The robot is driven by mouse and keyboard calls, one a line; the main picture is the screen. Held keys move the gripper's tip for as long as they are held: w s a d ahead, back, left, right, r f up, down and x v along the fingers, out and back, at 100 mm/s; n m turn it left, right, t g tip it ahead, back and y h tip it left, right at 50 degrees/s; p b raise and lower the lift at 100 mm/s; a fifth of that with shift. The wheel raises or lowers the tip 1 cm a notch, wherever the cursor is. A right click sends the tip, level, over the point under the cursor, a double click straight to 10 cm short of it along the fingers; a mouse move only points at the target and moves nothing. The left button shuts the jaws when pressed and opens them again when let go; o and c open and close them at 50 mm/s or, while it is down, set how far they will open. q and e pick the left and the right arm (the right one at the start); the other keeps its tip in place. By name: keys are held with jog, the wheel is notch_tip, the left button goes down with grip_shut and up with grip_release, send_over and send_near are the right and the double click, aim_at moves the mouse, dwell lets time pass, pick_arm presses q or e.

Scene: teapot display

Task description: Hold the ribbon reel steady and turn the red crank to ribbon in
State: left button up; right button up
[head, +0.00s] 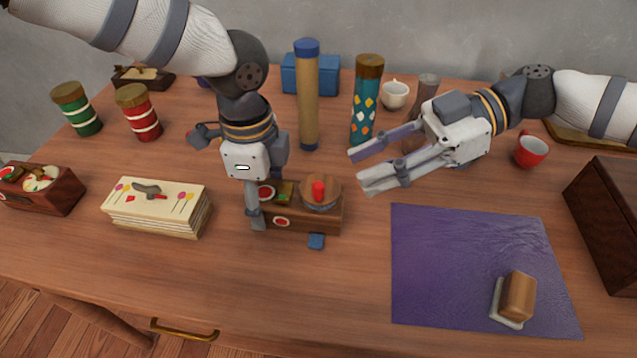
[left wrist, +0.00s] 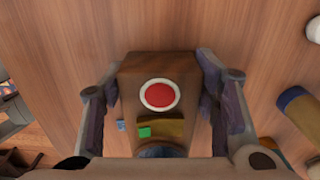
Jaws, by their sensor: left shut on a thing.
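The ribbon reel is a dark wooden box (head: 325,222) on the table, with a round wooden disc on its right part. A red crank knob (head: 318,190) stands up from the disc. A small blue piece (head: 316,241), perhaps the ribbon end, lies at the box's front. My left gripper (head: 260,203) points down and is shut on the box's left part. In the left wrist view its fingers flank the box (left wrist: 150,70), which carries a red disc with a white rim; the crank is not visible there. My right gripper (head: 360,170) is open and empty, above and right of the crank.
A stack of printed cards (head: 158,210) stands left of the reel. A tan cylinder (head: 308,100) and a patterned teal cylinder (head: 367,105) stand behind. A purple cloth (head: 450,260) with a brown block (head: 518,295) lies right. Bare table lies in front of the reel.

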aim_at(318, 184)
jog(key=x, duration=0.8)
jog(key=shift+f, duration=0.15)
grip_shut()
